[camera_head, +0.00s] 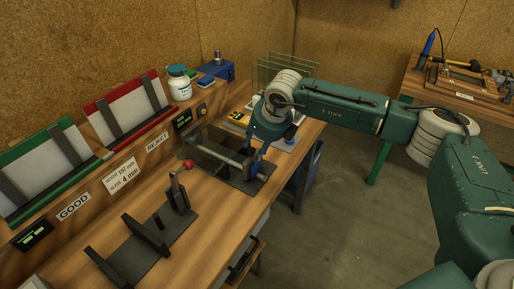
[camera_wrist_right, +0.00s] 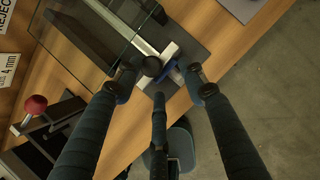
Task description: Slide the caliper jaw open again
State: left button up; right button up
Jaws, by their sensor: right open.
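The caliper (camera_head: 222,158) lies on a dark plate on the bench, with a pale metal beam. In the right wrist view its beam (camera_wrist_right: 140,38) runs up to the left from a pale crosspiece with a blue part (camera_wrist_right: 174,73) and a round black knob (camera_wrist_right: 151,66). A clear glass pane (camera_wrist_right: 95,28) lies at the beam's far part. My right gripper (camera_head: 266,148) hangs at the caliper's near right end. In the wrist view its open fingers (camera_wrist_right: 162,82) are spread around the knob and blue part; contact cannot be told. My left gripper is not in view.
A fixture with a red-knobbed lever (camera_head: 188,164) stands left of the caliper. Green (camera_head: 45,165) and red (camera_head: 125,108) racks line the back. Upright glass panes (camera_head: 285,72) stand beyond my right wrist. Open floor (camera_head: 340,220) lies right of the bench.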

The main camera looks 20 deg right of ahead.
jog(key=v, duration=1.1)
jog(key=shift+s+r, duration=0.25)
jog(key=shift+o, duration=0.2)
jog(key=shift+d, duration=0.1)
